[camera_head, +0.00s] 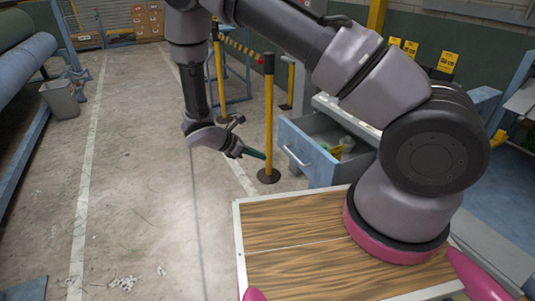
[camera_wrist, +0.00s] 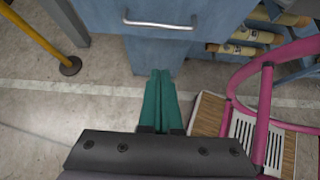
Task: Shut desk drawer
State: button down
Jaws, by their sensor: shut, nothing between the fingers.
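The desk drawer (camera_head: 307,158) is blue with a silver bar handle (camera_head: 297,157) and stands pulled out, with several small items inside, one green and one yellow. In the wrist view the drawer front (camera_wrist: 190,10) and its handle (camera_wrist: 160,23) are at the top of the picture. My gripper (camera_head: 262,156) is shut and empty, left of the drawer front and apart from it in the head view. Its green fingers (camera_wrist: 161,75) lie together below the handle in the wrist view. The desk body is largely hidden behind my arm.
A yellow post (camera_head: 269,120) on a black round base stands just behind my gripper. A grey bin (camera_head: 60,99) is at the far left. Rolled items (camera_wrist: 230,49) lie on a blue shelf at the right in the wrist view. Concrete floor on the left is open.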

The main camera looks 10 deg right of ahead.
jog(key=w+d+f, duration=0.3)
jog(key=d+f, duration=0.1)
jog(key=d, duration=0.6)
jog(key=shift+f, duration=0.3)
jog(key=shift+w+d, duration=0.1)
jog(key=shift+d, duration=0.05)
